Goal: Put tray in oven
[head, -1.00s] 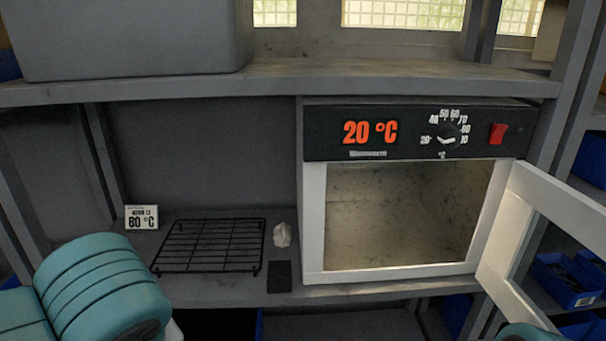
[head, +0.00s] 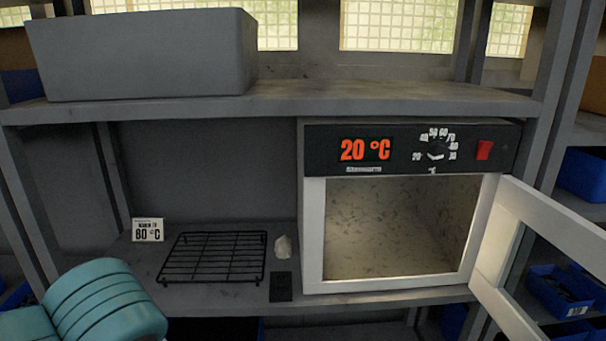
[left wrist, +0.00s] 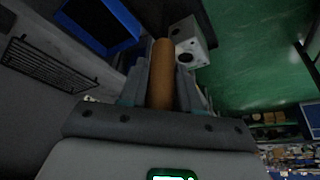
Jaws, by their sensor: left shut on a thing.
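The oven (head: 314,240) stands on the shelf at the right in the head view. Its white door (head: 520,235) is swung open to the right, and its chamber (head: 395,230) looks empty. Its display reads 20 °C. My left gripper (left wrist: 162,85) is shut on a brown cylindrical handle (left wrist: 162,70). A whitish block with dark round holes (left wrist: 187,50) shows just beyond the handle. I cannot tell whether these belong to the tray, and no tray is clearly seen. The head view shows only my teal left arm at lower left, not its gripper. My right gripper is out of view.
A black wire rack (head: 213,257) lies on the shelf left of the oven. Beside it are a sign reading 60 or 80 °C (head: 148,230), a pale lump (head: 283,247) and a dark pad (head: 281,287). A grey bin (head: 145,55) sits on the upper shelf.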

